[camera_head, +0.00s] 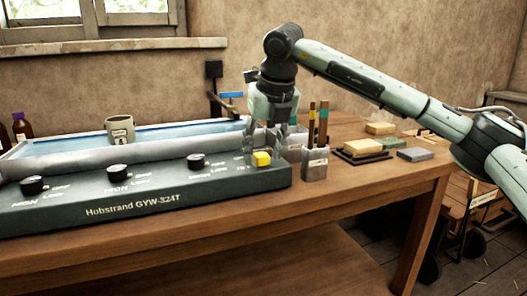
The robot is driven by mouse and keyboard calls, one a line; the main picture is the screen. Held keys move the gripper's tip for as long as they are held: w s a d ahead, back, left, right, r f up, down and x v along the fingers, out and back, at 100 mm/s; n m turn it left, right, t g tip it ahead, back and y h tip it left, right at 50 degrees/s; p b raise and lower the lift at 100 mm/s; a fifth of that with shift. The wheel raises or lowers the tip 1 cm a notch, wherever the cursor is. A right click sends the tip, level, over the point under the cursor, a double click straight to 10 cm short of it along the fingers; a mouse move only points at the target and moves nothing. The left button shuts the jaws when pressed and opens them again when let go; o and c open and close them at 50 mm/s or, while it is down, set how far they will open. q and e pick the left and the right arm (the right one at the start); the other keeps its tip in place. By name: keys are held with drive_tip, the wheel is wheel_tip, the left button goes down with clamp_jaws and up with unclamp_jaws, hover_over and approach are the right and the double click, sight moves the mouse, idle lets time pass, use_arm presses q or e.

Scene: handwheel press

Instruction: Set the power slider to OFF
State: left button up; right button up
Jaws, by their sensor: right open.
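A dark control console (140,207) marked "Hobstrand GYW-324T" lies along the front of the table. A small yellow block (262,159), which looks like the power slider, sits near its right end. The lettering beside the slider is too small or covered to read. My right gripper (264,151) points down over this end, fingers apart, just above and behind the yellow block. I cannot tell whether a finger touches it. The right arm comes in from the right. My left gripper is not in view.
Several black knobs (196,161) line the console. A mug (121,130) stands behind it by a blue-surfaced trough (75,143). A metal holder (315,163) with upright sticks stands close right of the gripper. Blocks (362,147) lie farther right; the table's front right is clear.

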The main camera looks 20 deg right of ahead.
drive_tip(key=v, duration=1.2)
drive_tip(key=shift+f, duration=0.15)
